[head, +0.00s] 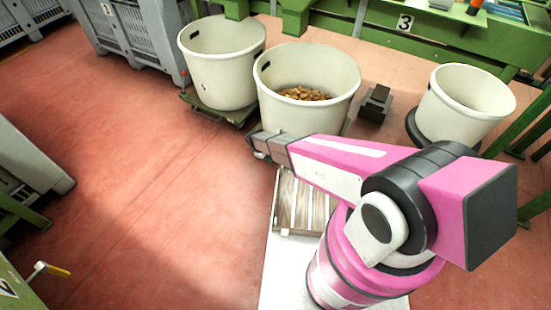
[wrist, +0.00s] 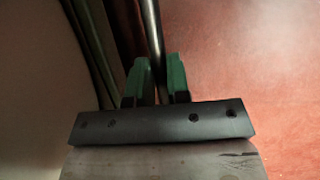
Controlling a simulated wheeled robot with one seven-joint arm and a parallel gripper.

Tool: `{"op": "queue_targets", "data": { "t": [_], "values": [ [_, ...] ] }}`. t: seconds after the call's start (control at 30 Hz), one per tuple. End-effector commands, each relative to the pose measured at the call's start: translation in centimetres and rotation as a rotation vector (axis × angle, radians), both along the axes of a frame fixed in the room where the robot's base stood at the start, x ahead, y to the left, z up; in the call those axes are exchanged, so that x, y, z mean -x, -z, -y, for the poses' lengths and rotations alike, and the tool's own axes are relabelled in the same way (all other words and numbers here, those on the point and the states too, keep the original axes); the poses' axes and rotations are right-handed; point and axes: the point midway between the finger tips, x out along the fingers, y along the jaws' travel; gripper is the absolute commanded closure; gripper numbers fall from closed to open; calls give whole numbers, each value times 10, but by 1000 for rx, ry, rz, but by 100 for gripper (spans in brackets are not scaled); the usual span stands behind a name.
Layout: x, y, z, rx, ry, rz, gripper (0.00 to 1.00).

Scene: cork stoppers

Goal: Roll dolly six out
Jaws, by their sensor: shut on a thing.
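Three cream tubs stand in a row: a left tub (head: 215,75), a middle tub (head: 300,115) holding brown corks (head: 304,94), and a right tub (head: 455,115). The left tub sits on a dark green wheeled dolly (head: 217,113). The base under the middle tub is mostly hidden. No number six shows on any dolly. My gripper (head: 254,145) is low at the front left of the middle tub. In the wrist view my gripper's green fingers (wrist: 161,75) are shut on a thin metal bar (wrist: 151,30); a pale curved wall stands to the left.
A small dark block-like object (head: 375,103) stands between the middle and right tubs. Green workbenches (head: 420,45) run behind them, one marked 3. A grey slatted crate (head: 130,35) stands at the back left. The red floor (head: 150,160) at left is open.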

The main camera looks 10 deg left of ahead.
Motion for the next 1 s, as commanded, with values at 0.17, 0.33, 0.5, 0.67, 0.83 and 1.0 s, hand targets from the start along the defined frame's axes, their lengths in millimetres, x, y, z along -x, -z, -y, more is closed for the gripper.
{"op": "queue_targets", "data": {
  "t": [0.17, 0.33, 0.5, 0.67, 0.83, 1.0],
  "values": [
    [0, 0, -10, 0, 1, -1, 100],
    [0, 0, -10, 0, 2, 0, 100],
    [0, 0, -9, 1, 2, 0, 58],
    [0, 0, -10, 1, 1, 0, 58],
    [0, -5, -12, 0, 1, 0, 58],
    [2, -27, -21, -1, 0, 0, 58]
  ]
}}
